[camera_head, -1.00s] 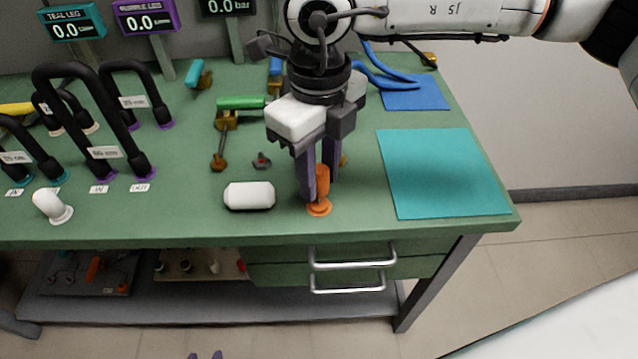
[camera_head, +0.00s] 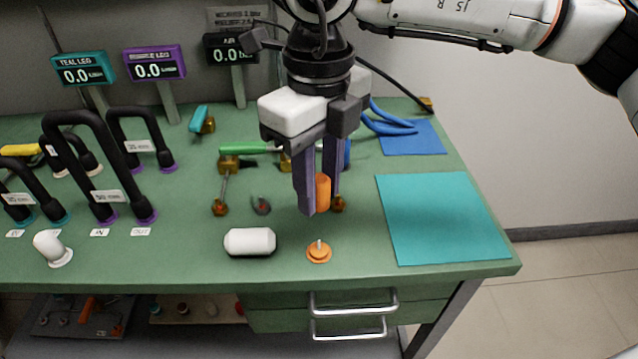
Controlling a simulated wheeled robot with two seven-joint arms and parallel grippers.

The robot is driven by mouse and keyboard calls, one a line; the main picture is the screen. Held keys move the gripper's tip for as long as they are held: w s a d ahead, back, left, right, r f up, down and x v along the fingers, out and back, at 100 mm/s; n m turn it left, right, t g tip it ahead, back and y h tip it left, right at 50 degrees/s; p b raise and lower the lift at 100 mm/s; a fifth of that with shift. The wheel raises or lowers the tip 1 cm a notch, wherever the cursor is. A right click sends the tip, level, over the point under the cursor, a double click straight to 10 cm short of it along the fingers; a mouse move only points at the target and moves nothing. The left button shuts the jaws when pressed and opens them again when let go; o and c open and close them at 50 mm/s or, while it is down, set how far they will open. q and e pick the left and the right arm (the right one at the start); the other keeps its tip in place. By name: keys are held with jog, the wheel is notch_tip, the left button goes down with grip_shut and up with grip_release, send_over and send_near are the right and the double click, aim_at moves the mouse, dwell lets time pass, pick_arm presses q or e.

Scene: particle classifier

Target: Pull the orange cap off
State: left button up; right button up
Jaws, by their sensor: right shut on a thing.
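The orange cap (camera_head: 323,193) is a small upright cylinder held between the fingers of my right gripper (camera_head: 319,196). The gripper is shut on it and points down. The cap hangs above the table, apart from the round orange base (camera_head: 319,252), which sits on the green tabletop with a short pale metal stub standing up from its middle. The far finger and part of the cap's side are partly hidden by the near finger. My left gripper is not clearly in view.
A white capsule-shaped cylinder (camera_head: 250,241) lies left of the orange base. A teal mat (camera_head: 440,218) and blue mat (camera_head: 411,138) lie to the right. Brass valves with a green handle (camera_head: 248,150) stand behind. Black hose loops (camera_head: 93,160) and a white elbow (camera_head: 52,248) are at left.

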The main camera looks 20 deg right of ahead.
jog(key=shift+r+p, duration=0.75)
jog(key=shift+r, duration=0.65)
jog(key=shift+r+p, duration=0.35)
jog(key=shift+r, duration=0.25)
jog(key=shift+r, duration=0.15)
notch_tip(320, 180, up, 2)
jog(key=shift+r+p, duration=0.1)
jog(key=shift+p, duration=0.6)
jog(key=shift+r, duration=0.3)
